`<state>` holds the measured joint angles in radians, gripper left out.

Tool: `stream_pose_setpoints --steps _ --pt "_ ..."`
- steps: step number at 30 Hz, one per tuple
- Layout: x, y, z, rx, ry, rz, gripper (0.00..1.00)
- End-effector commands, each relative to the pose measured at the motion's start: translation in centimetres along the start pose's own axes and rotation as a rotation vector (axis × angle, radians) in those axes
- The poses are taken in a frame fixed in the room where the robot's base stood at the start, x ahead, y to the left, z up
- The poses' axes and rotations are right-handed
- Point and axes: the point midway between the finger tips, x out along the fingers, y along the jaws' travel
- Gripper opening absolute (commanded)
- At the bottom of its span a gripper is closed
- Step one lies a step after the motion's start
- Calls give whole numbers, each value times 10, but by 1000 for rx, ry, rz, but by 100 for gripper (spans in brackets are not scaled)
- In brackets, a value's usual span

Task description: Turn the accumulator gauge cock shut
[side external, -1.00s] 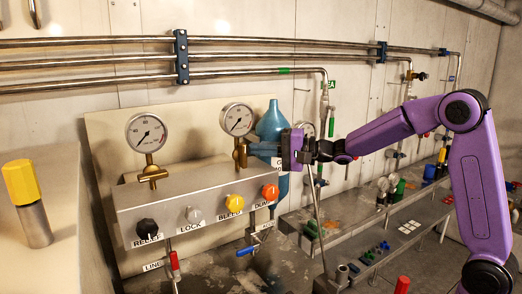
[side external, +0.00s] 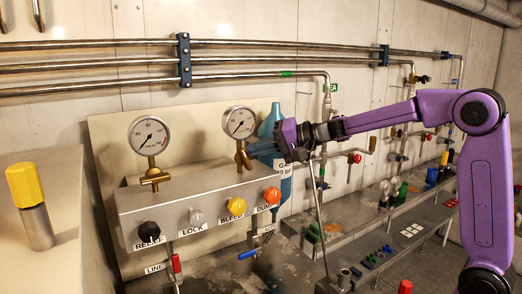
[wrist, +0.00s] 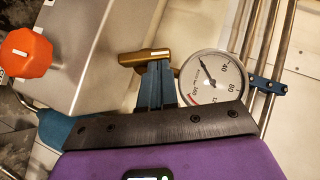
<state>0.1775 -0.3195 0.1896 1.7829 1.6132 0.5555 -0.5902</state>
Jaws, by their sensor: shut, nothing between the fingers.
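The right-hand gauge (side external: 239,122) stands on the grey manifold block (side external: 200,195); it also shows in the wrist view (wrist: 212,78). Its brass cock (side external: 242,157) is below the dial. In the wrist view the cock's brass handle (wrist: 140,57) lies crosswise just beyond my fingertips. My gripper (side external: 254,148) is shut and empty, its blue-grey fingers right beside the cock from the right. In the wrist view the fingertips (wrist: 157,68) appear at the handle's right part; I cannot tell whether they touch. My gripper hides part of the cock in the side view.
The left gauge (side external: 148,136) has its own brass cock (side external: 155,177). Black, grey, yellow and orange knobs line the block's front, the orange knob (side external: 272,195) nearest my gripper. A blue bottle (side external: 270,122) stands behind my fingers. Pipes (side external: 100,65) run along the wall above.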

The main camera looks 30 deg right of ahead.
Motion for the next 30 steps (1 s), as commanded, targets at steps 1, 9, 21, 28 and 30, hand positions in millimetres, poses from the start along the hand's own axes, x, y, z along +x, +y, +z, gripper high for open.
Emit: stream_pose_setpoints --steps 1,9,21,28,30 --pt "1 -3 1 -22 -1 17 0" --pt "4 -8 4 -132 0 127 0" --pt "9 -15 9 -297 -1 291 0" --pt "12 -19 12 -393 -1 389 0" --pt "13 -19 14 -424 -3 420 0"
